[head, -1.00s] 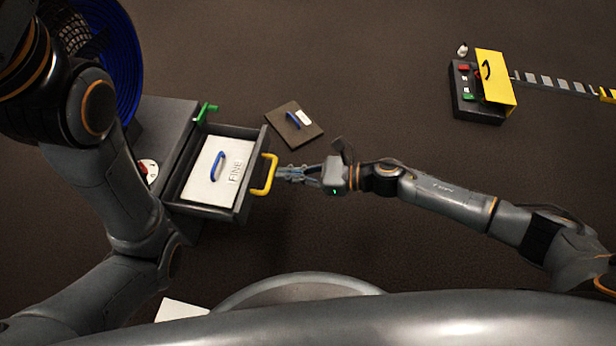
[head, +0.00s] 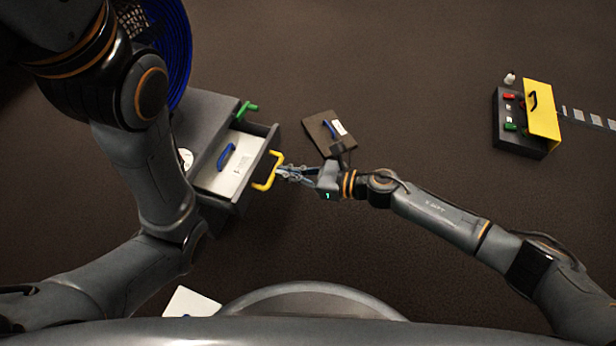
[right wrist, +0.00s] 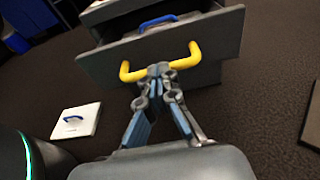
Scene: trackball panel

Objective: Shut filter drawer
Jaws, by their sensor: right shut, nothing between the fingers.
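The grey filter drawer (head: 258,178) is partly out of its dark cabinet (head: 205,117). A white filter panel (head: 222,178) with a blue handle (head: 226,157) lies inside, its left part now hidden by the cabinet. The drawer front, also in the right wrist view (right wrist: 215,48), carries a yellow handle (head: 268,172). My right gripper (head: 281,173) is shut and empty, its fingertips at the middle of the yellow handle. In the right wrist view its fingertips (right wrist: 159,70) meet the handle bar; firm contact is hard to tell. My left gripper is out of view.
A green lever (head: 246,109) stands by the drawer's far side. A dark plate (head: 318,128) with a blue handle lies on the floor beyond my right gripper. A white panel (head: 190,302) lies nearer me. A control box with a yellow cover (head: 541,110) stands far right. Floor between is clear.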

